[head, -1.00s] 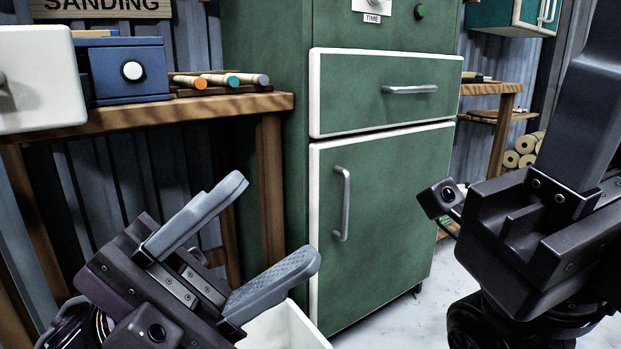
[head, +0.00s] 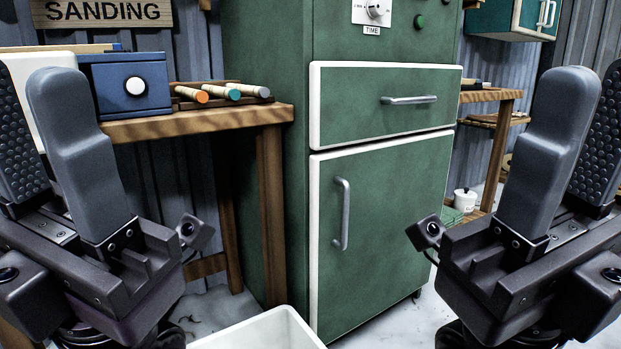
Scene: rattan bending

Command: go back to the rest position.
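My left gripper (head: 48,120) is raised at the left of the head view, its fingers pointing up and apart with nothing between them. My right gripper (head: 578,140) is raised at the right edge, fingers pointing up, with a gap between them and nothing seen in it. The two grippers stand at about the same height, one on each side of the green cabinet (head: 385,195).
The cabinet's drawer (head: 385,120) and door are shut. A wooden bench (head: 200,122) at left carries a blue box (head: 128,85) and several sticks with coloured ends (head: 222,93). A white bin (head: 262,332) stands on the floor at bottom centre.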

